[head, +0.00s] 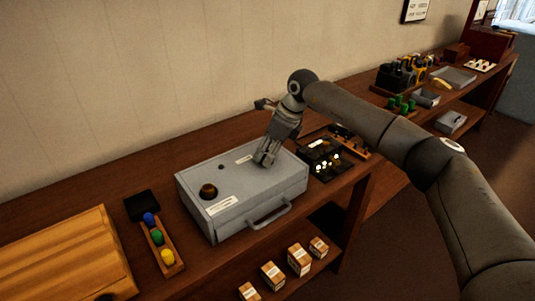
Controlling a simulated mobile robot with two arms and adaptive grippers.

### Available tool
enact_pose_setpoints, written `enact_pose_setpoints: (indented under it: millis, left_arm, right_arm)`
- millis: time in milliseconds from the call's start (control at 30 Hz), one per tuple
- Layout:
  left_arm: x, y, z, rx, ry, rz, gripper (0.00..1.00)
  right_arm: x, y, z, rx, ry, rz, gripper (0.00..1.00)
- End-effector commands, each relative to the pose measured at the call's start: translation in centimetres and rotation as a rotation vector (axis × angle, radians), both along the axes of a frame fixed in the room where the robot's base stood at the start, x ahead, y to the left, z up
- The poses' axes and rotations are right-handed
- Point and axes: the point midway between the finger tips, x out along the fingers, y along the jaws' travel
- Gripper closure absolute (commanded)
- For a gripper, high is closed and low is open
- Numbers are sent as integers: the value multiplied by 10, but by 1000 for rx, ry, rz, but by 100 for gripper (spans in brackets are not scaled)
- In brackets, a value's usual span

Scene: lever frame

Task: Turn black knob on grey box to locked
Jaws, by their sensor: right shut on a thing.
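The grey box (247,190) lies on the wooden bench, with a handle (268,216) on its front side. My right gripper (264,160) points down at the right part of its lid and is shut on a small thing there. The fingers hide that thing; from its place on the lid I take it for the black knob, but its setting cannot be seen. A dark brown round knob (208,191) stands free at the left of the lid, near white labels. My left gripper is not in view.
A rack with blue, green and yellow knobs (157,239) and a wooden box (68,257) are left of the grey box. A black panel (325,160) with lit buttons stands close on the right. Small cartons (299,259) sit on the lower shelf.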

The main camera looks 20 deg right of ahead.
Motion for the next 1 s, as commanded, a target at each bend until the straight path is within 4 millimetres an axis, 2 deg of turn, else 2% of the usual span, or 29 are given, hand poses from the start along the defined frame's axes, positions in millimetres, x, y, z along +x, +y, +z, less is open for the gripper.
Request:
enact_pose_setpoints:
  millis: [500, 700, 1000]
  left_arm:
    - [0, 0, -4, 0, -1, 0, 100]
    - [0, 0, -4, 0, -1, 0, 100]
    - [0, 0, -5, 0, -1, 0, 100]
  right_arm:
    - [3, -1, 1, -1, -1, 451, 87]
    - [3, -1, 1, -2, -3, 566, 87]
    - [4, -1, 1, -2, -3, 648, 87]
